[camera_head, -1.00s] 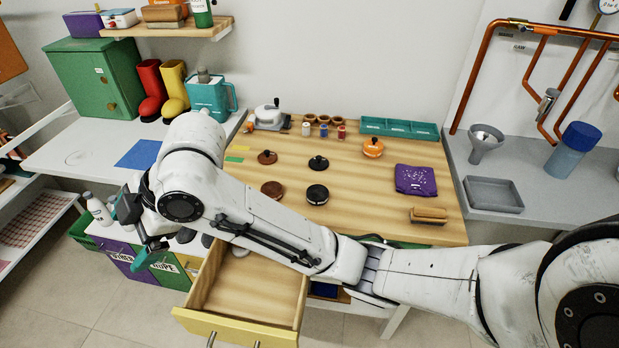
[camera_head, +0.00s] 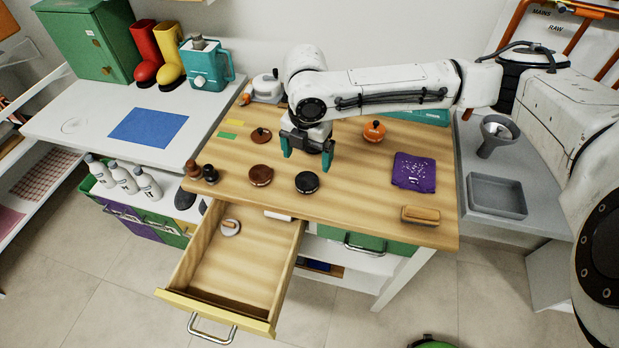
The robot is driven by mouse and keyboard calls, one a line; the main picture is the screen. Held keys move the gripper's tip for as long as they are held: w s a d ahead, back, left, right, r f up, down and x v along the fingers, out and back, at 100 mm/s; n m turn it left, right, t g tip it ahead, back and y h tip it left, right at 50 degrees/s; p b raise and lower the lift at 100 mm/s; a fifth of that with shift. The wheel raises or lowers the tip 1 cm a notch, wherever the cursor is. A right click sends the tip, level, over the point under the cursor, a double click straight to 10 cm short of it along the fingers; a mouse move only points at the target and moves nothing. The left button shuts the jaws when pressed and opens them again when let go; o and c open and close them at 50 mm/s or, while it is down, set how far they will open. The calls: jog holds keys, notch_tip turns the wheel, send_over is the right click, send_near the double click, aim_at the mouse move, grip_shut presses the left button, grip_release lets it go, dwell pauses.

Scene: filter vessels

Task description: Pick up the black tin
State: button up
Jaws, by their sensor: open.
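The black tin (camera_head: 307,182), a low round container, sits on the wooden tabletop, right of a similar brown tin (camera_head: 261,176). My gripper (camera_head: 307,158) is open, its teal-tipped fingers pointing down over the table, just beyond the black tin in the picture. Nothing shows between the fingers. I cannot tell how high the fingertips are above the wood. A dark knobbed lid is mostly hidden behind my gripper. A brown knobbed lid (camera_head: 261,135) lies to the left.
An orange knobbed pot (camera_head: 374,131), a purple cloth (camera_head: 414,171) and a brush (camera_head: 420,214) are on the right of the table. An open drawer (camera_head: 238,270) with a pale round lid (camera_head: 230,228) juts out in front. Small dark bottles (camera_head: 210,174) stand left.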

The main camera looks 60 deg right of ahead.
aim_at(307, 180)
notch_tip(307, 180, down, 8)
jog(key=shift+f+p, duration=0.25)
jog(key=shift+p, duration=0.5)
jog(key=c, duration=1.4)
